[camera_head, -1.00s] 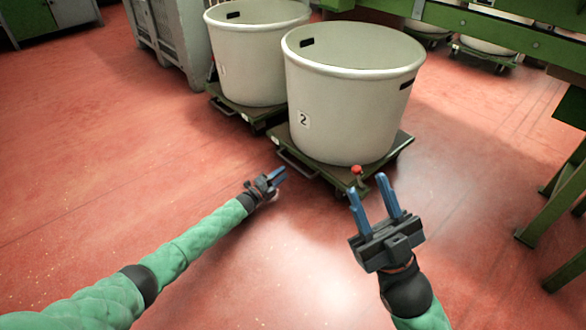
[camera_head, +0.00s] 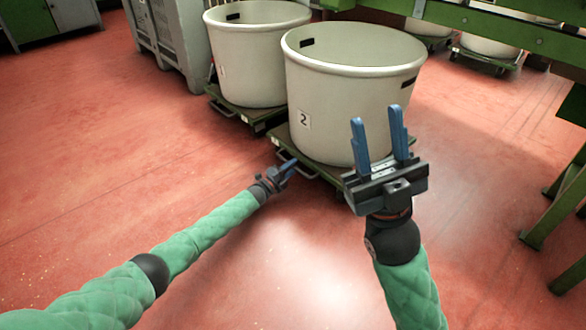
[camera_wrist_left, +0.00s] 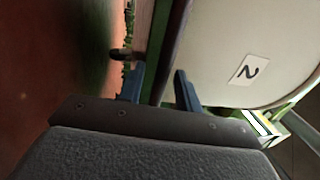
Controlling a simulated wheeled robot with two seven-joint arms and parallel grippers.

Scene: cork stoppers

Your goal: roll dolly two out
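Dolly two (camera_head: 284,136) is a low green platform under the large cream tub marked 2 (camera_head: 340,105). The tub also fills the right of the left wrist view (camera_wrist_left: 225,45). A thin metal handle (camera_head: 311,177) sticks out at the dolly's near left side. My left gripper (camera_head: 287,167) is at this handle, with its fingers apart. My right gripper (camera_head: 379,118) is open and empty, in front of the tub's right side, hiding the dolly's near right corner.
A second cream tub (camera_head: 250,70) on its own green dolly (camera_head: 238,112) stands close on the left. Green framework (camera_head: 560,195) stands at the right. The red floor (camera_head: 110,150) is clear to the left and in front.

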